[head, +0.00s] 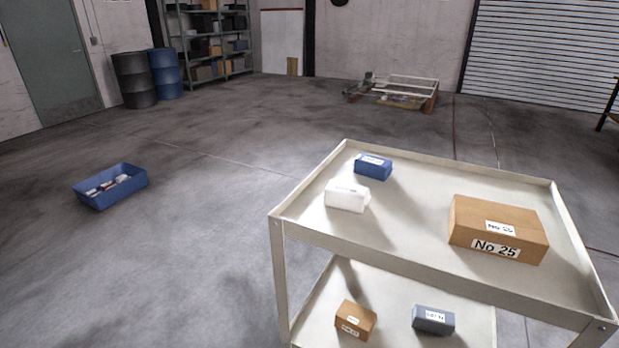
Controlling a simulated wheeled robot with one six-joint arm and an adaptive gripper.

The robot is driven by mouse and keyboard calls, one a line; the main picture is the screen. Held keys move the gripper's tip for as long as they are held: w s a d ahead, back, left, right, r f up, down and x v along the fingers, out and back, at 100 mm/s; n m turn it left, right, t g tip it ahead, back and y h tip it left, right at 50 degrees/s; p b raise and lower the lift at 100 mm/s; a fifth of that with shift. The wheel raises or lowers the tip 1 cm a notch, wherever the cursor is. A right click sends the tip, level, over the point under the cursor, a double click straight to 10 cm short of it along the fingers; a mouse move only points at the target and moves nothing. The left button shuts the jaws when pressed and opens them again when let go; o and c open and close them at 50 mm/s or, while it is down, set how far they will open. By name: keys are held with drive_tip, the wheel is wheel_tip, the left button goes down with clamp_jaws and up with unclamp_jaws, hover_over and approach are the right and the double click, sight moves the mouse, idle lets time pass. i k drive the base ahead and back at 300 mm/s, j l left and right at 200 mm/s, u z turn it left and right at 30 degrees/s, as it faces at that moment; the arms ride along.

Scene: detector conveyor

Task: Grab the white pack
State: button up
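The white pack (346,197) is a small white box with a faint label on top. It rests on the upper shelf of a cream cart (400,258), near the shelf's left side. A blue pack (373,168) with a white label lies just behind it and to the right. The white pack is in full view, with nothing in front of it. My gripper is not in view.
A large brown box (497,230) labelled No 25 sits on the upper shelf's right. The lower shelf holds a brown box (355,319) and a grey box (433,319). A blue bin (110,196) stands on the floor at left. Raised rims edge the shelf.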

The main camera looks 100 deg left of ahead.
sight(347, 196)
drive_tip(key=u, duration=3)
